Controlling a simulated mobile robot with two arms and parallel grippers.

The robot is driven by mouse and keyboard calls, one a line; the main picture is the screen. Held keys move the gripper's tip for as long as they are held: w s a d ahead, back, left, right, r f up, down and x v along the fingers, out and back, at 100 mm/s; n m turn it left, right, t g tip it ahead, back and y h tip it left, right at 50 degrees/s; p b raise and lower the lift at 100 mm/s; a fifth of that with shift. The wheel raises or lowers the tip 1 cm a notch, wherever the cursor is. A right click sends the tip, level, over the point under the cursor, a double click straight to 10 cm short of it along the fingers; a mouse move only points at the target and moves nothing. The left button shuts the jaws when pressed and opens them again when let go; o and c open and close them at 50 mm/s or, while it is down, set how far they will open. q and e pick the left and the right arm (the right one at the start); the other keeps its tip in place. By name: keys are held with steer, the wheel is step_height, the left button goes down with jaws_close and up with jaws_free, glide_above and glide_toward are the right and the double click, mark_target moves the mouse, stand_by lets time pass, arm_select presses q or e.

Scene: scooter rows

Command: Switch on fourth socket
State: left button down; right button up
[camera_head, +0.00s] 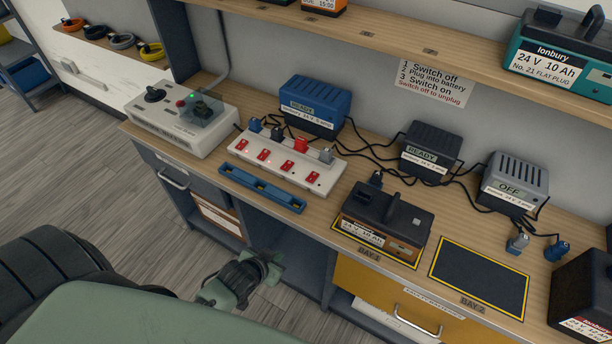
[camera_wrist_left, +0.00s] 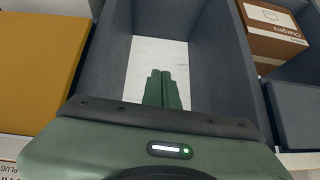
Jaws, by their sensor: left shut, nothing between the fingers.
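A white power strip (camera_head: 331,181) lies on the wooden bench. It has a row of red rocker switches along its front, with a row of plugs behind them: blue, black, red and grey. The fourth switch (camera_head: 312,177), counted from the left, is at the right end, in front of the grey plug (camera_head: 326,155). Its on/off position is too small to tell. My left gripper (camera_head: 274,266) is below the bench's front edge, apart from the strip. In the left wrist view its green fingers (camera_wrist_left: 162,88) are together and empty. My right gripper is not in view.
A blue tray (camera_head: 262,188) lies in front of the strip. A black-orange battery (camera_head: 384,222) sits in bay 1; bay 2 (camera_head: 480,277) is empty. Chargers (camera_head: 316,104) and cables stand behind. A grey control box (camera_head: 180,118) is at left. The overhead shelf (camera_head: 420,45) crosses the back.

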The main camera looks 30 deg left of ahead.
arm_select(q)
steer(key=w+r+t, duration=0.3)
steer(key=w+r, duration=0.1)
steer(key=r, duration=0.7)
steer(key=w+r+t+h+p, duration=0.1)
steer(key=w+r+t, duration=0.2)
steer(key=r, duration=0.9)
steer(key=shift+w+r, duration=0.2)
steer(key=shift+w, duration=0.8)
steer(key=p, duration=0.2)
glide_above(313, 177)
steer(key=s, duration=0.3)
steer(key=f, duration=0.3)
steer(key=shift+s+a+f, duration=0.1)
steer(key=shift+a+f, duration=0.1)
steer(key=shift+a, duration=0.05)
step_height(313, 177, down, 3)
steer(key=shift+f, duration=0.2)
steer(key=shift+s+f, duration=0.15)
steer(key=shift+f, duration=0.25)
steer(key=shift+f, duration=0.1)
